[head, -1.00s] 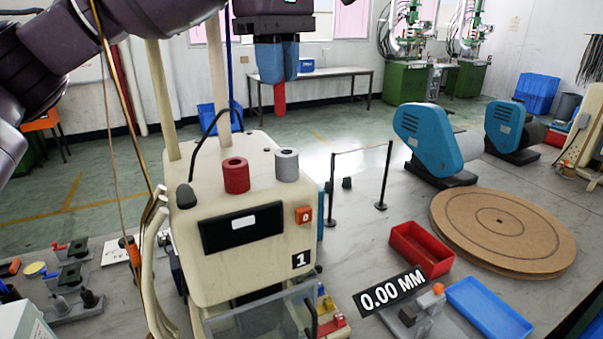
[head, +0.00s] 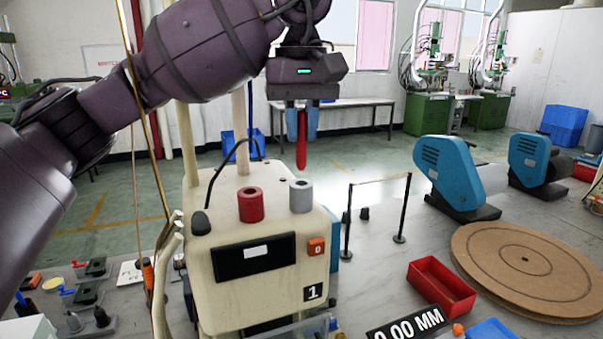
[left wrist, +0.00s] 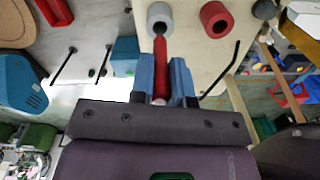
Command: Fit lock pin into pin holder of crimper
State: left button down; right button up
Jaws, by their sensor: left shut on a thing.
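The red lock pin (head: 301,145) hangs upright, tip down, from my left gripper (head: 302,122), which is shut on its upper part. The cream crimper (head: 255,255) stands below, with a red holder (head: 251,204) and a grey holder (head: 300,196) on its top, each with an open hole. In the head view the pin tip is just above the grey holder, with a small gap. In the left wrist view the pin (left wrist: 161,70) points at the grey holder (left wrist: 160,17) and its tip overlaps the rim; depth is unclear. My right gripper is not in view.
A black cable (head: 212,180) loops above the crimper's left side. Black posts (head: 347,225) stand to its right. A red bin (head: 441,287), brown round boards (head: 520,262) and blue machines (head: 452,175) lie further right. Small fixtures (head: 95,268) sit at left.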

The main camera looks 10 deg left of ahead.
aim_at(301, 165)
pick_arm(q)
jog(key=shift+f, duration=2.95)
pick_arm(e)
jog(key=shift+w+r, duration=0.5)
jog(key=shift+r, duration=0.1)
pick_arm(q)
jog(key=c, duration=1.1)
grip_release()
jog(key=shift+f, duration=0.1)
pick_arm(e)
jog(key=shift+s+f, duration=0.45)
